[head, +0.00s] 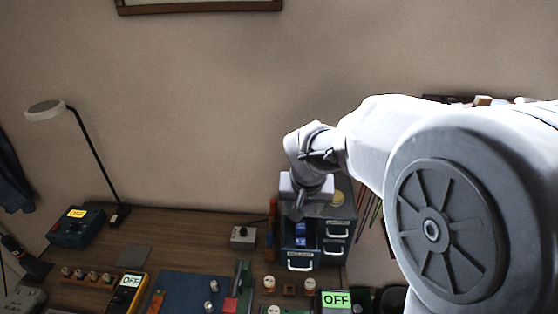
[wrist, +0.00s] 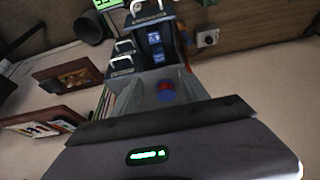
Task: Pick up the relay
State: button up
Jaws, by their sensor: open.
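Two small blue blocks (head: 300,228), which look like relays, lie in the pulled-out drawer (head: 300,265) of a grey drawer cabinet (head: 340,212). The wrist view also shows the blue blocks (wrist: 154,38) inside the drawer, near the top centre. My gripper (head: 299,208) points down over the cabinet, just above and behind the open drawer in the head view. In the wrist view the jaws (wrist: 160,78) are apart, with nothing clearly held.
Shut drawers with white handles (head: 335,250) are right of the open one. A small grey box with a knob (head: 243,234) stands left of the cabinet. A yellow multimeter (head: 130,290), blue mat (head: 190,292) and lamp (head: 95,160) are farther left.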

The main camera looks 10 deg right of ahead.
jog(key=b, duration=0.3)
send_near(301, 225)
jog(key=x, duration=0.5)
jog(key=shift+a+f, duration=0.2)
jog(key=shift+a, duration=0.15)
jog(key=x, duration=0.3)
jog(key=b+x, duration=0.1)
jog(key=x, duration=0.1)
jog(key=shift+w+d+f, duration=0.15)
jog(key=shift+d+f, duration=0.1)
jog(key=shift+d, duration=0.05)
jog(key=shift+r, duration=0.1)
grip_shut()
